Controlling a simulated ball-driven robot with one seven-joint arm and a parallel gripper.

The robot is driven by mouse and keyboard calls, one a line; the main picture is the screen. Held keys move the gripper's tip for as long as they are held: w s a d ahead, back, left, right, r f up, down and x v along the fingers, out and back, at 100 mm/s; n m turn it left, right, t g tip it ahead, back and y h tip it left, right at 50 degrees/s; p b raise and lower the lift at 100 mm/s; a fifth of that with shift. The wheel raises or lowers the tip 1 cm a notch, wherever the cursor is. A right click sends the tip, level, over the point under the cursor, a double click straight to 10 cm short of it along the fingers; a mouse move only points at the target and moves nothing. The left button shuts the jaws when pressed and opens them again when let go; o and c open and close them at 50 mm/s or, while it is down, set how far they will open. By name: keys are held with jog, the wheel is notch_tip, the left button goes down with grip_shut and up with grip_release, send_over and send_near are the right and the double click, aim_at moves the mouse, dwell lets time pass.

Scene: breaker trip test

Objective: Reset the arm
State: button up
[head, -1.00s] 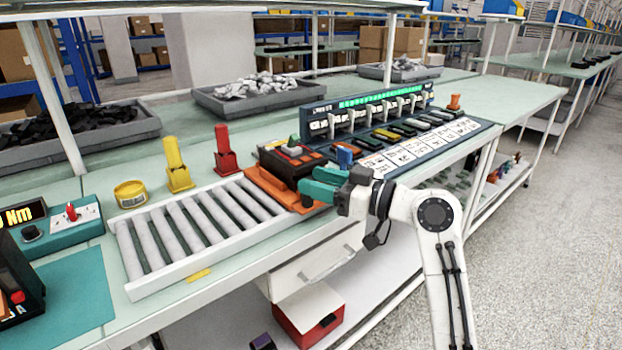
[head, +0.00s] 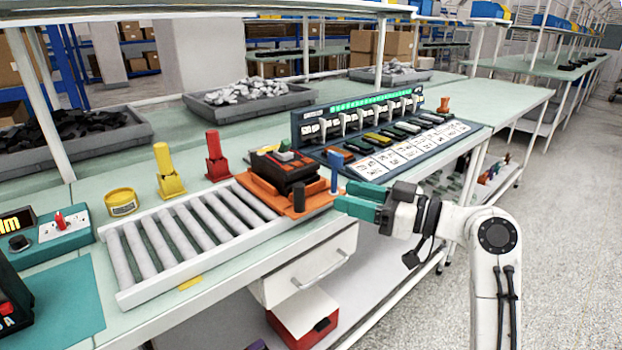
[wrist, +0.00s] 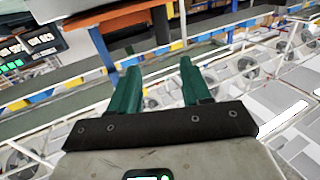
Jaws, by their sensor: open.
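My gripper (head: 350,199) has two teal fingers and points left in the head view, at the bench's front edge. It is just right of an orange fixture plate (head: 312,203) that carries a black breaker block (head: 281,172) and a short dark post. A blue upright piece (head: 336,170) stands close beyond the fingers. In the wrist view the teal fingers (wrist: 155,88) are apart with nothing between them. Whether the fingertips touch the fixture cannot be told.
A roller conveyor (head: 190,232) lies left of the fixture. A breaker test panel (head: 385,135) with printed cards stands behind. Yellow (head: 167,172) and red (head: 216,158) stands are at the back left. A drawer (head: 310,268) hangs under the bench. The floor on the right is clear.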

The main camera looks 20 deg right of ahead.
jog(key=s+a+f+m+g+h, duration=0.2)
jog(key=f, duration=0.6)
jog(key=s+a+f+m+g+h, duration=0.1)
jog(key=s+a+f, duration=0.15)
jog(key=f, duration=0.55)
jog(key=s+f+m+g+h, duration=0.35)
jog(key=s+f+g, duration=0.25)
jog(key=s+f, duration=0.95)
jog(key=s+d+f+m+g+h, duration=0.1)
jog(key=s+f+g+h, duration=0.15)
jog(key=s, duration=0.45)
jog(key=s+d+f+g+h, duration=0.1)
jog(key=s+d+f+h, duration=0.15)
jog(key=s, duration=0.35)
notch_tip(320, 180, up, 16)
jog(key=s+p, duration=0.1)
jog(key=p, duration=1.4)
jog(key=shift+f+g+p, duration=0.25)
jog(key=shift+g+p, duration=0.1)
